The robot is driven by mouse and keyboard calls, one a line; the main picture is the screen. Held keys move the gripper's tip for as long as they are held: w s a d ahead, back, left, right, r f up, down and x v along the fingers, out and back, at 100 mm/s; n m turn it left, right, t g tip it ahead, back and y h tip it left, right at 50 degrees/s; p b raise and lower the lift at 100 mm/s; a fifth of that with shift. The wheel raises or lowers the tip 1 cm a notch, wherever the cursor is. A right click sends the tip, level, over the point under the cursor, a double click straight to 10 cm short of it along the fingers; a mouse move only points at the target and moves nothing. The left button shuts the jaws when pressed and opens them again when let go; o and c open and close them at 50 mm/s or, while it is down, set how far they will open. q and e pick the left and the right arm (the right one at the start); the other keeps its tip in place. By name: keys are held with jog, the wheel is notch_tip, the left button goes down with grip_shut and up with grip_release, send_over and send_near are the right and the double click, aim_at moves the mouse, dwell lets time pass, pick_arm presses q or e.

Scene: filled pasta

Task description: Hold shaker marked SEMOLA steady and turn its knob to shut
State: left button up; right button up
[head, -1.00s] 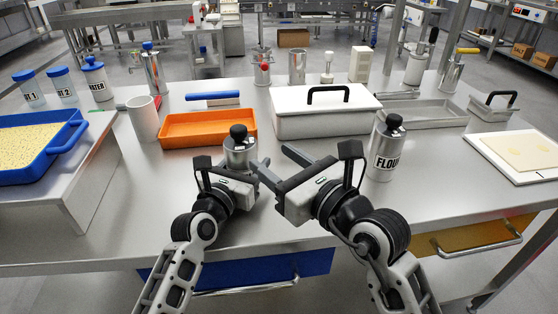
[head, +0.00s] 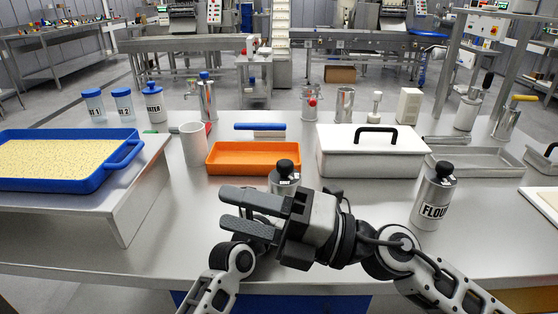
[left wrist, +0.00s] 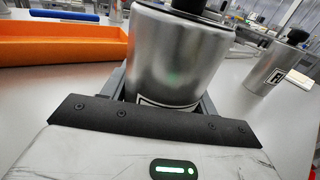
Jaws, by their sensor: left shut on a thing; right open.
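A steel shaker with a black knob (head: 284,175) stands on the steel table, partly hidden behind my right gripper. Its label cannot be read; only a label edge shows low on the shaker in the left wrist view (left wrist: 178,55). My left gripper (left wrist: 165,92) is shut on this shaker, with a finger on each side of its body. In the head view the left gripper is mostly covered by the right one. My right gripper (head: 230,209) is open and empty, its two fingers pointing left in front of the shaker, one above the other.
A second shaker marked FLOUR (head: 433,197) stands to the right. Behind are an orange tray (head: 253,171), a white lidded box (head: 345,165) and a white cup (head: 194,144). A blue tray (head: 118,172) of grains sits on a raised stand at left. The table's left front is clear.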

jog(key=m, duration=0.3)
jog(key=m+t+h, duration=0.5)
jog(key=m+t, duration=0.1)
jog(key=m, duration=1.7)
send_near(278, 161)
jog(key=x, duration=1)
jog(key=shift+w+f, duration=0.1)
jog(key=shift+w, duration=0.1)
jog(key=shift+d, duration=0.1)
jog(key=c, duration=1)
jog(key=shift+t, duration=0.3)
